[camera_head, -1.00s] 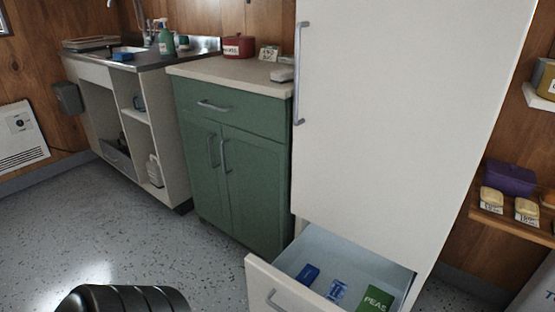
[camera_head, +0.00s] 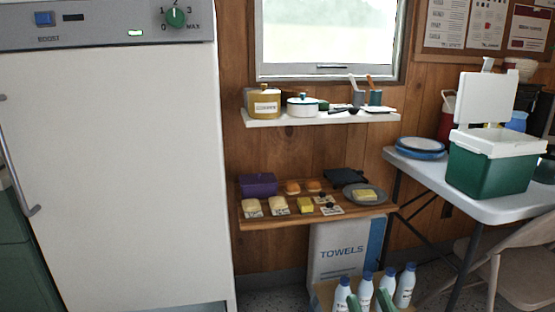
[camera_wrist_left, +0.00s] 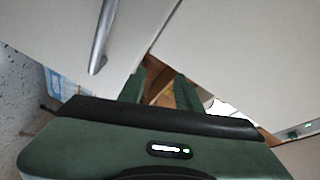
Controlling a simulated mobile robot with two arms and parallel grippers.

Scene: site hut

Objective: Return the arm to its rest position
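My right gripper (camera_head: 369,302) shows at the bottom edge of the head view as two green fingertips set apart. They overlap the white bottles in the picture, and I see nothing held between them. The rest of that arm is out of frame. My left gripper (camera_wrist_left: 160,88) shows in the left wrist view with its two dark green fingers apart and nothing between them. It is close to white panels, one with a grey bar handle (camera_wrist_left: 103,36).
The tall white fridge (camera_head: 110,170) fills the left. A wooden shelf (camera_head: 300,216) holds food, with a white shelf (camera_head: 320,117) above. Several white bottles (camera_head: 405,286) stand below by a towels box (camera_head: 340,245). A table (camera_head: 500,207) with a green cooler (camera_head: 490,170) is at right.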

